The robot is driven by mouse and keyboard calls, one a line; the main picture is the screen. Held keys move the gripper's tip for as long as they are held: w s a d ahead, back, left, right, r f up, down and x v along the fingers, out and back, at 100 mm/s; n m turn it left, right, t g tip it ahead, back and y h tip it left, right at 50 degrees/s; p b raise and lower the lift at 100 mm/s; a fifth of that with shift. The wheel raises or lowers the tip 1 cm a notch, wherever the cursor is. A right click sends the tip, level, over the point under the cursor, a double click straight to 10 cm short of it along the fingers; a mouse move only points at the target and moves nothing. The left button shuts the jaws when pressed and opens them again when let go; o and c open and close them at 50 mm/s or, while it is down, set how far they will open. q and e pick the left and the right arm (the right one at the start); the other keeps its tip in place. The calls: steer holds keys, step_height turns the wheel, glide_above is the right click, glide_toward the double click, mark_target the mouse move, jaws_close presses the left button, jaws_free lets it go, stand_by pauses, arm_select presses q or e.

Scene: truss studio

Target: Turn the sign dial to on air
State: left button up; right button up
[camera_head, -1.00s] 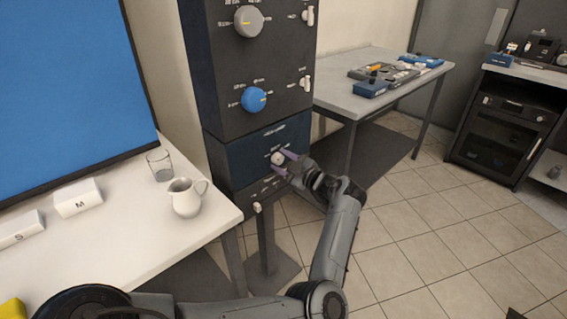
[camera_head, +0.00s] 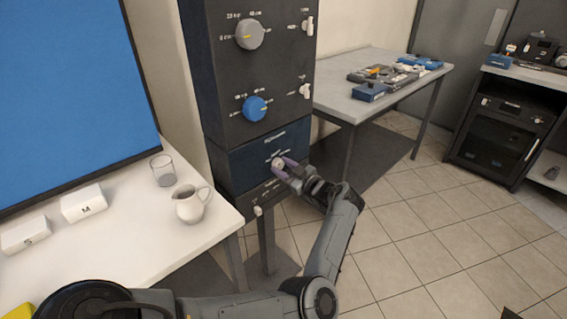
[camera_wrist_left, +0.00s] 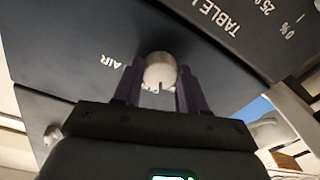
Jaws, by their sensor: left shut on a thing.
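The sign dial is a small white round knob (camera_head: 277,162) on the dark blue panel (camera_head: 240,163) low on the dark control column. In the left wrist view the knob (camera_wrist_left: 160,70) sits between two purple fingers, with a dark notch at its lower edge. Lettering reading "AIR" (camera_wrist_left: 113,61) shows left of it; the rest of the labels there are hidden or too small to read. My left gripper (camera_head: 284,168) is shut on the knob, reaching it from the lower right in the head view. My right gripper is not in view.
Above are a blue dial (camera_head: 254,109), a grey dial (camera_head: 249,35) and white switches (camera_head: 307,26). A white table (camera_head: 130,245) at left holds a jug (camera_head: 188,206) and a glass (camera_head: 163,170). A grey table (camera_head: 345,100) stands behind right; open tiled floor lies at right.

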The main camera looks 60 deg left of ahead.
arm_select(q)
steer(key=m+p, duration=0.2)
steer(key=m, duration=0.2)
steer(key=shift+r, duration=0.15)
steer(key=m+p, duration=0.2)
steer(key=m, duration=0.1)
steer(key=shift+s+m, duration=0.1)
steer(key=shift+m, duration=0.3)
steer(key=m+p, duration=0.1)
steer(key=m, duration=0.1)
steer(key=m+p, duration=0.1)
steer(key=m, duration=0.1)
steer(key=shift+m+t+y+p, duration=0.3)
steer(key=shift+p, duration=0.05)
steer(key=m+p, duration=0.1)
steer(key=m, duration=0.2)
steer(key=shift+s+m, duration=0.1)
steer(key=shift+m, duration=0.6)
steer(key=shift+f+t+p, duration=0.2)
steer(key=shift+t+p, duration=0.1)
steer(key=o, duration=1.1)
steer(key=shift+c, duration=0.2)
